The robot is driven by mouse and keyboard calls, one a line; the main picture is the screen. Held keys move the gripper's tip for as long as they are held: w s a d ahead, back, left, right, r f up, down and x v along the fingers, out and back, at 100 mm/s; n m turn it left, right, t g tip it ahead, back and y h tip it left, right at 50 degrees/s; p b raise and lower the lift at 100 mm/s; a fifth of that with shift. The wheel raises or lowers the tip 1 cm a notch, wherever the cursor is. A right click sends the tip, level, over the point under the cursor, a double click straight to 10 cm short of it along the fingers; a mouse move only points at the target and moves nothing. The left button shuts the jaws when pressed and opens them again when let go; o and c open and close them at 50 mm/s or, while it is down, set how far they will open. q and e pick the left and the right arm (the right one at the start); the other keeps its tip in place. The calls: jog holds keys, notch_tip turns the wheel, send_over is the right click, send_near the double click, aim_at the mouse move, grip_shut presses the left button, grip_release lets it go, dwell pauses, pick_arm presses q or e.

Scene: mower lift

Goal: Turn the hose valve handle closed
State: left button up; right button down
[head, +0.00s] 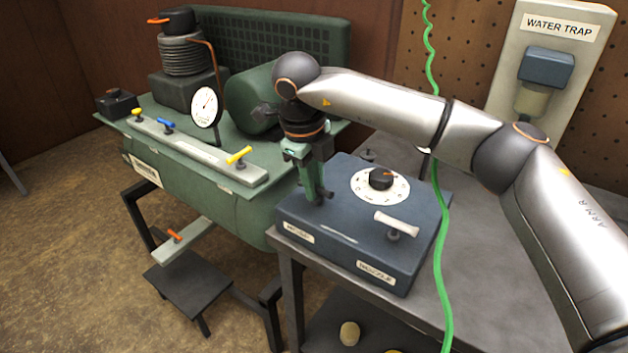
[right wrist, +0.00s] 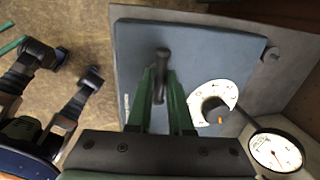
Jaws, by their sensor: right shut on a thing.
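The blue box (head: 345,245) on the bench has a dial, a pale handle and labels too small to read surely. A dark handle (head: 327,196) stands up near its left end. My right gripper (head: 312,185) reaches down from above, shut on this handle. In the right wrist view, the dark handle (right wrist: 162,62) stands between the green fingers of my right gripper (right wrist: 162,95). The fingers hide part of it. The pale handle (head: 396,225) stands apart to the right. I cannot read which handle is named for the hose.
A dial with a black knob (head: 381,178) sits close to the right of the gripper. A green hose (head: 438,230) hangs past the box's right end. A green machine (head: 225,205) with a gauge (head: 205,105) and coloured levers stands close on the left.

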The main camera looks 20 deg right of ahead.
dwell(0.5)
jog(key=c, duration=0.8)
grip_release()
jog(key=shift+c, duration=0.2)
notch_tip(320, 180, up, 12)
jog(key=s+a+p, duration=0.1)
jog(key=a, duration=0.1)
jog(key=shift+s+r, duration=0.15)
jog(key=shift+s, duration=0.1)
